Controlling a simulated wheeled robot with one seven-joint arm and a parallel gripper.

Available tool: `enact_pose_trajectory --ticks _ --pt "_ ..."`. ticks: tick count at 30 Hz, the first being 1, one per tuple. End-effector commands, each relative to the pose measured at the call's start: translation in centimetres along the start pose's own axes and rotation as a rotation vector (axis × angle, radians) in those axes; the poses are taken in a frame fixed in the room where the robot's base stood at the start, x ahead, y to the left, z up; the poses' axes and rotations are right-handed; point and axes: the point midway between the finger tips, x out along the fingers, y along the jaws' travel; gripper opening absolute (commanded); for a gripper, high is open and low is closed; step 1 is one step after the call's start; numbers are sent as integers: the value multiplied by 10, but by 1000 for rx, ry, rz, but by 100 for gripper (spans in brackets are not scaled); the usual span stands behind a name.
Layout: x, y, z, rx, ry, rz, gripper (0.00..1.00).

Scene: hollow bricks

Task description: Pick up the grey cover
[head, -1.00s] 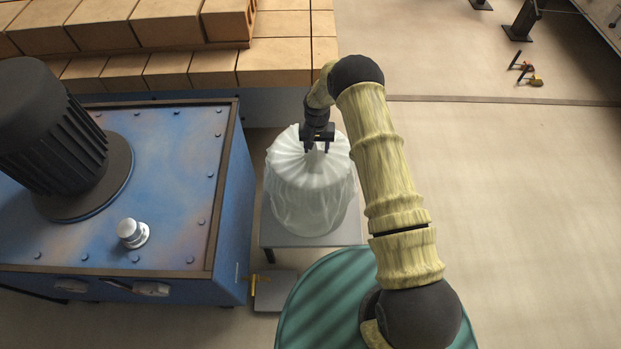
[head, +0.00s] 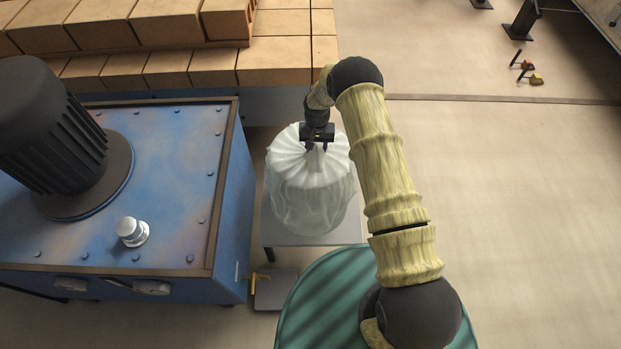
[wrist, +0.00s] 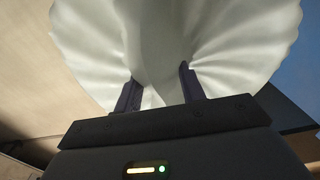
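The grey cover (head: 311,195) is a pale, translucent, pleated sheet draped over something on a small low table (head: 290,240). Its gathered top rises to a peak. My gripper (head: 317,148) points down at this peak, with one finger on each side of it. In the wrist view, the fingers (wrist: 160,90) are close in on the gathered cloth and the cover (wrist: 230,45) spreads out beyond them. The gripper looks shut on the gathered top. What lies under the cover is hidden.
A blue machine cabinet (head: 190,180) with a black motor (head: 50,130) stands close on the left. Stacked bricks (head: 160,70) lie behind. A teal round surface (head: 320,300) is in front. The floor on the right (head: 510,220) is open.

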Motion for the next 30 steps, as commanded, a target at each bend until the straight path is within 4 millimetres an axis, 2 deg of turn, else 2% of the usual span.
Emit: enact_pose_trajectory --ticks 1,4,6,14,19,23,30 --pt "0 0 0 0 0 0 29" --pt "0 0 0 0 0 0 10" --pt "0 0 0 0 0 0 0" --pt "-1 0 0 0 0 0 0" --pt "-9 0 -1 0 2 0 0" --pt "-27 0 -1 -1 5 -1 0" --pt "-73 0 -1 1 4 -1 0"
